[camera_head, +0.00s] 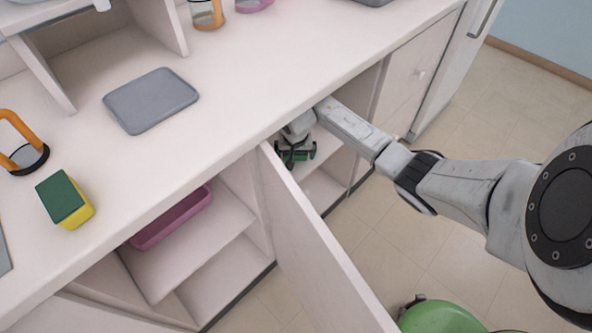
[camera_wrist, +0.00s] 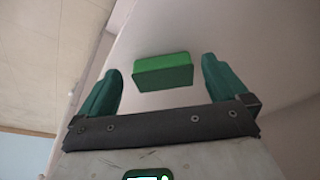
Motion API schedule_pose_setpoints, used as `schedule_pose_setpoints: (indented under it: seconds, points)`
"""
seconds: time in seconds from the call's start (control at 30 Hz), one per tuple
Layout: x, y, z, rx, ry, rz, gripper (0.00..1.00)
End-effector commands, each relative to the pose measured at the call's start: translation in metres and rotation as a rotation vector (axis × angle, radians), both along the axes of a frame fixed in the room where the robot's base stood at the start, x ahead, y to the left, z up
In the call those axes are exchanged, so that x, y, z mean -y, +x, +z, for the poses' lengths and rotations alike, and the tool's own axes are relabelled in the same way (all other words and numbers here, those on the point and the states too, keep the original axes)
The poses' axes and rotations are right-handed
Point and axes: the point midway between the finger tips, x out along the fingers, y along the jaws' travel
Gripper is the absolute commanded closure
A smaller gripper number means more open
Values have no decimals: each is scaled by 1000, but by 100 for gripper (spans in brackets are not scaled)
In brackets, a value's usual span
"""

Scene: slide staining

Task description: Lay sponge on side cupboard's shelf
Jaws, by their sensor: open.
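A bright green block (camera_wrist: 163,72), which looks like a sponge, shows in the wrist view against a pale cupboard surface. It sits between or just past the fingers of my gripper (camera_wrist: 160,66), with a visible gap on each side. My gripper is open. In the head view my gripper (camera_head: 296,153) reaches into the cupboard compartment at the right, over its shelf (camera_head: 318,168). Green shows around the fingers there, and I cannot separate block from fingers. Whether the block rests fully on the shelf is not clear. A second sponge, green and yellow (camera_head: 66,201), stands on the counter at the left.
An open cupboard door (camera_head: 318,245) stands out just in front of my gripper. A pink tray (camera_head: 172,217) lies in the left compartment. A grey board (camera_head: 150,99) and an orange-handled item (camera_head: 24,145) are on the counter. The floor at the right has free room.

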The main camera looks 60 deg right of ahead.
Motion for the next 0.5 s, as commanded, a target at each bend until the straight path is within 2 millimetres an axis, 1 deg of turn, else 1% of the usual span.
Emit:
schedule_pose_setpoints:
  seconds: [0.03,0.1,0.3,0.5]
  points:
    - [-9,-7,4,2,0,0,0]
    - [-22,-15,4,2,1,-2,0]
    - [-53,-33,3,3,1,-1,0]
    - [-71,-45,2,1,-2,-1,0]
